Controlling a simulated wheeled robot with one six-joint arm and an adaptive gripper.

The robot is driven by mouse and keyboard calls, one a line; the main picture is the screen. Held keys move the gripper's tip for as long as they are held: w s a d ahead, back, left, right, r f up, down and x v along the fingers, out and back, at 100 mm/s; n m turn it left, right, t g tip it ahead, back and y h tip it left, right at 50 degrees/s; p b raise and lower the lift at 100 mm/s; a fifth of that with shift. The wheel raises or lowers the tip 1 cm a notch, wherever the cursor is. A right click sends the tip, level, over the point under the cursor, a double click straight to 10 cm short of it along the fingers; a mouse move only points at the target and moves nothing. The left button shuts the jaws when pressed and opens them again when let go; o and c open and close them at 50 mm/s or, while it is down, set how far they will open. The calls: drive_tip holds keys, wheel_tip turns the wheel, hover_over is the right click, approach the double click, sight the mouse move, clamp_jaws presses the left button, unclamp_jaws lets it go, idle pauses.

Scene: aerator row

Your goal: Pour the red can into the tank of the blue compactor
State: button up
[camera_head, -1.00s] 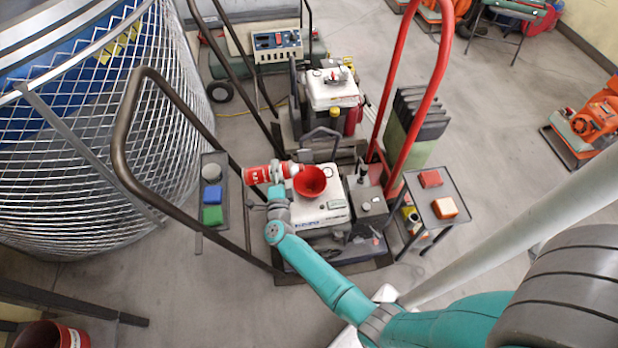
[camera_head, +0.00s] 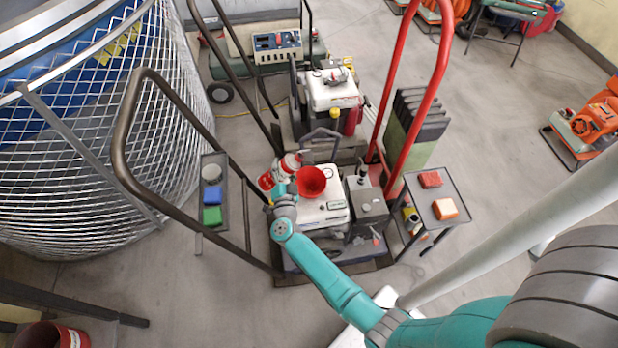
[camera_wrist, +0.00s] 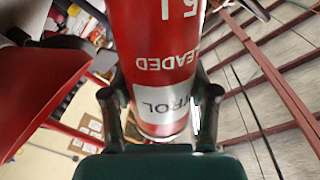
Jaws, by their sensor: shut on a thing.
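My gripper (camera_head: 281,186) is shut around the red can (camera_head: 266,181), which has a white label. In the head view the can is tilted, its pale end up and right, beside the red funnel (camera_head: 312,181). The funnel sits on the white tank (camera_head: 325,208) of a small machine with a dark handle; I see no blue body on it. In the wrist view the can (camera_wrist: 155,40) fills the middle between both fingers (camera_wrist: 163,92), its lettering upside down. The funnel's red side (camera_wrist: 38,75) shows at left. Whether liquid flows cannot be seen.
A brown looped handle (camera_head: 133,120) rises left of the machine, and a red handle (camera_head: 432,95) at right. Small side trays (camera_head: 222,170) and (camera_head: 450,185) hold blocks. A mesh cage (camera_head: 110,170) fills the left.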

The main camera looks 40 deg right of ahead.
sight(282, 162)
drive_tip(key=shift+s+d+f+n, duration=0.15)
drive_tip(key=shift+f+n, duration=0.2)
drive_tip(key=shift+n, duration=0.25)
drive_tip(key=shift+w+f+n, duration=0.2)
drive_tip(key=shift+f+n, duration=0.05)
drive_tip(key=shift+n, duration=0.25)
drive_tip(key=shift+a+n, duration=0.2)
drive_tip(key=shift+n, duration=0.2)
drive_tip(key=shift+w+r+n, duration=0.1)
drive_tip(key=shift+r+n, duration=1.5)
drive_tip(key=shift+r+n+b, duration=0.2)
drive_tip(key=shift+r+n, duration=0.35)
drive_tip(key=shift+r, duration=0.85)
drive_tip(key=shift+r+n+b, duration=0.15)
drive_tip(key=shift+r+n, duration=0.4)
drive_tip(key=shift+r, duration=0.85)
drive_tip(key=shift+a, duration=0.1)
